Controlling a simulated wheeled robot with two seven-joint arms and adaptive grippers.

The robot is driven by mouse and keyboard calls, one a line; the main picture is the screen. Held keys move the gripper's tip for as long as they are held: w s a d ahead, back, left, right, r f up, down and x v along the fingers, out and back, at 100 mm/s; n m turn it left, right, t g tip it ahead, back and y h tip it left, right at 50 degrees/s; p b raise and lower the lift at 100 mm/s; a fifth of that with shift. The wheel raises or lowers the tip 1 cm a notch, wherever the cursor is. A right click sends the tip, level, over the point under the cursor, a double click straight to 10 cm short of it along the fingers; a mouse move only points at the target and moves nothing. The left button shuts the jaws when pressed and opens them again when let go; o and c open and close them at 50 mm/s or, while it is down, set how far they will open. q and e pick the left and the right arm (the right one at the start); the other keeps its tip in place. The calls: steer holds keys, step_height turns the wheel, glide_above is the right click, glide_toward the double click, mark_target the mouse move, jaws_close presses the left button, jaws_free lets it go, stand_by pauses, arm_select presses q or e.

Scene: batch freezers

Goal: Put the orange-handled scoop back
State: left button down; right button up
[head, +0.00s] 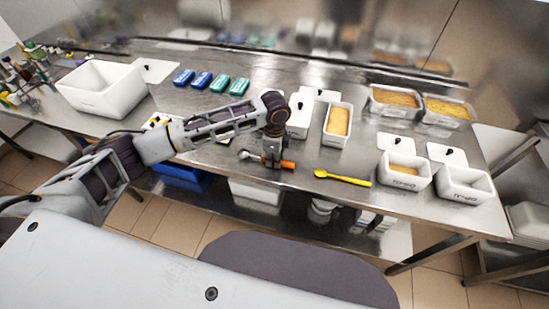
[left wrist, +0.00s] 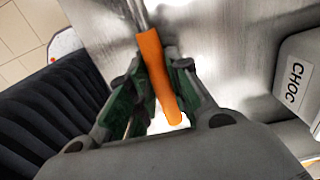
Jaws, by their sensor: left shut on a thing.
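The orange-handled scoop (head: 288,165) is at the front part of the steel table (head: 225,155) in the head view, with its metal bowl end to the left of the gripper and its orange handle to the right. My left gripper (head: 272,162) is shut on the scoop. In the left wrist view the orange handle (left wrist: 158,75) lies between the green-padded fingers (left wrist: 155,100), with the metal shaft at the top. I cannot tell whether the scoop touches the table. My right gripper is not in view.
A yellow spoon (head: 343,178) lies to the right. White tubs, some with tan contents (head: 338,122), stand behind and right. Blue and teal packs (head: 210,82) lie at the back. A large white bin (head: 100,88) stands left. A tub marked CHOC (left wrist: 293,82) is close in the left wrist view.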

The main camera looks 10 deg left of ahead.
arm_select(q)
steer(key=c, duration=1.8)
jaws_free()
steer(key=shift+f, duration=0.1)
steer(key=o, duration=0.5)
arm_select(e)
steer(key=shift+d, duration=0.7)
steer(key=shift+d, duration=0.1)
arm_select(q)
step_height(320, 180, up, 12)
steer(key=shift+r, duration=0.15)
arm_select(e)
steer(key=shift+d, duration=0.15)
